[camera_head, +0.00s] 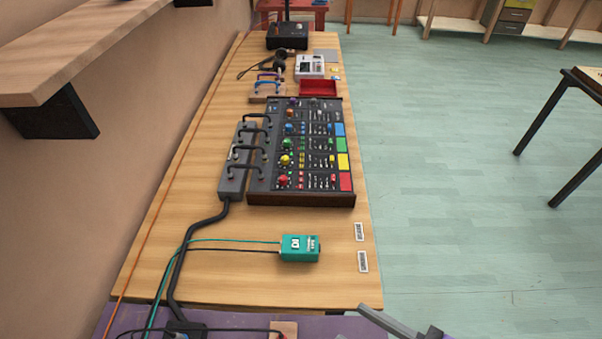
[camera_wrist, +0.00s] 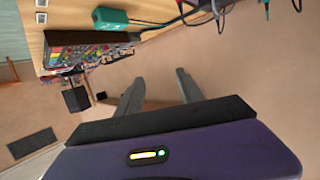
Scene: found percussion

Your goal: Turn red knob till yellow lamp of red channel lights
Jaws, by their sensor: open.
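The dark mixing console (camera_head: 262,198) lies on the wooden table, with coloured rows of knobs and pads. The red knob (camera_head: 284,181) is on the row nearest me, at its left end, with a red pad (camera_head: 345,182) at the right end. The lamps of this row are too small to tell which are lit. In the wrist view the console (camera_wrist: 95,38) shows sideways at upper left. My gripper (camera_wrist: 160,88) is open and empty, its two grey fingers apart, and well clear of the console. A grey part at the bottom right of the head view seems to be mine.
A teal box (camera_head: 300,249) with cables lies in front of the console. A grey cable strip (camera_head: 233,180) with black arched leads runs along its left side. A red tray (camera_head: 318,88) sits behind it.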

